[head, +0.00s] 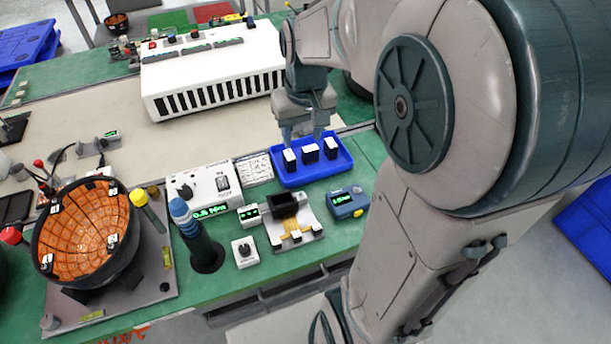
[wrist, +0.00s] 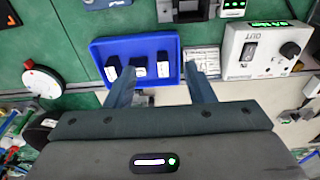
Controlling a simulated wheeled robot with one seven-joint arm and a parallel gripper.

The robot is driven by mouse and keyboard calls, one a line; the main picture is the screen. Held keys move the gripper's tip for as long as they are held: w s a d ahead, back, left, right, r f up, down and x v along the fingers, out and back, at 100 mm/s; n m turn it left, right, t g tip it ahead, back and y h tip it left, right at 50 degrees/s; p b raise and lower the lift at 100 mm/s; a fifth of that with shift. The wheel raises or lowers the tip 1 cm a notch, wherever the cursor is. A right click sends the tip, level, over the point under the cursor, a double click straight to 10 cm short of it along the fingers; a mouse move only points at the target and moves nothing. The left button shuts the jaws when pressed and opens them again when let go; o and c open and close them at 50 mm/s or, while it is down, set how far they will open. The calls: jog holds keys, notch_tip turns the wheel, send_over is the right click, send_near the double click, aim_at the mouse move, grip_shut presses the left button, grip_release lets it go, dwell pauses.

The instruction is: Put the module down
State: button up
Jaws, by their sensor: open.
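Three black modules with white tops stand in a row in the blue tray: one at the left (head: 290,160), one in the middle (head: 311,151) and one at the right (head: 332,149). The wrist view also shows the row, with the tray's middle module (wrist: 138,68) among them. The blue tray (head: 312,176) lies on the green bench; it also shows in the wrist view (wrist: 108,46). My gripper (head: 302,138) is open, pointing down over the tray's far side. In the wrist view its fingers (wrist: 160,70) are apart, with no module clearly held. Exact finger height is unclear.
A white slotted chassis (head: 215,80) stands behind the tray. An orange-lined bowl (head: 88,235) stands at left.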

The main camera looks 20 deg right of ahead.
jog(key=s+a+t, duration=0.1)
jog(key=s+a, duration=0.3)
jog(key=s, duration=0.7)
jog(key=shift+s+a+f, duration=0.15)
jog(key=shift+s+f, duration=0.15)
jog(key=shift+s, duration=0.1)
jog(key=shift+c, duration=1.4)
jog(key=shift+s, duration=0.1)
